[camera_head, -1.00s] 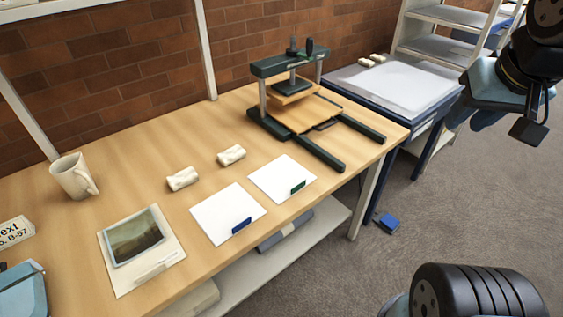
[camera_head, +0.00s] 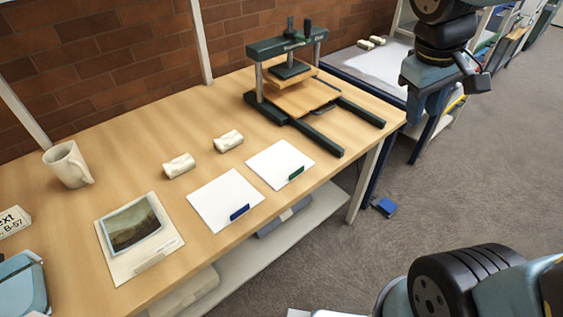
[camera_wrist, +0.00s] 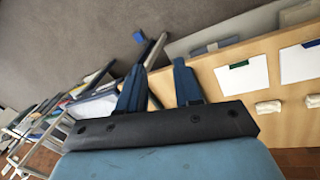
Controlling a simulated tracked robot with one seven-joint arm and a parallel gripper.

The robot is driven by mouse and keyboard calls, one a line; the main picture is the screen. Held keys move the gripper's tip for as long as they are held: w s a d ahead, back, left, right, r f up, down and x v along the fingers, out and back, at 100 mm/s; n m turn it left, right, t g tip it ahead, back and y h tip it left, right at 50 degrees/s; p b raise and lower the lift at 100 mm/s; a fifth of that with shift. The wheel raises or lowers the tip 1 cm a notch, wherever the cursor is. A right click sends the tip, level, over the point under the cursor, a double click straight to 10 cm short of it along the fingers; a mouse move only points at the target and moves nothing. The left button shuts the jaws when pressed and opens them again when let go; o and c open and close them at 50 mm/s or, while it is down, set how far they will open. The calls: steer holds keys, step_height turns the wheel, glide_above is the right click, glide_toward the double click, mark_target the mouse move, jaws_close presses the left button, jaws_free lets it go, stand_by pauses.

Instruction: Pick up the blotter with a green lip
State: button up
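The blotter with a green lip (camera_head: 281,163) is a white sheet lying flat on the wooden table, its green lip at the front right edge. It also shows in the wrist view (camera_wrist: 244,80), to the right of my fingers. A similar white blotter with a blue lip (camera_head: 225,200) lies to its left, a small gap between them. My gripper (camera_wrist: 159,78) is open and empty, its two blue fingers apart. In the head view it hangs at the upper right, beyond the table's right end and well apart from the blotters.
A dark green press (camera_head: 293,85) stands behind the green-lipped blotter. Two small white blocks (camera_head: 179,165) (camera_head: 228,141), a mounted picture (camera_head: 133,228) and a mug (camera_head: 68,165) share the table (camera_head: 120,140). A blue-framed table stands to the right, with open carpet in front.

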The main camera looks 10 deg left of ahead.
steer(key=w+a+f+n+h, duration=0.35)
steer(key=a+f+n, duration=0.25)
steer(key=a, duration=0.3)
steer(key=n+t+h, duration=0.4)
steer(key=n+t, duration=0.1)
steer(key=n, duration=0.7)
glide_above(287, 182)
steer(key=s+a, duration=0.1)
steer(key=s, duration=0.4)
step_height(287, 182, down, 12)
steer(key=s+a+f+n+t, duration=0.1)
steer(key=a+f, duration=0.1)
steer(key=s+a+f+n+t+y, duration=0.1)
steer(key=s+a, duration=0.1)
steer(key=s+a+f+n+t, duration=0.1)
steer(key=s+a+f+n, duration=0.1)
steer(key=shift+a+f, duration=0.35)
steer(key=shift+w+f+t, duration=0.1)
steer(key=shift+f+t, duration=0.05)
steer(key=shift+t, duration=0.25)
steer(key=shift+y, duration=0.25)
steer(key=x, duration=1.3)
steer(key=shift+d+f, duration=0.1)
steer(key=shift+d, duration=0.15)
jaws_close()
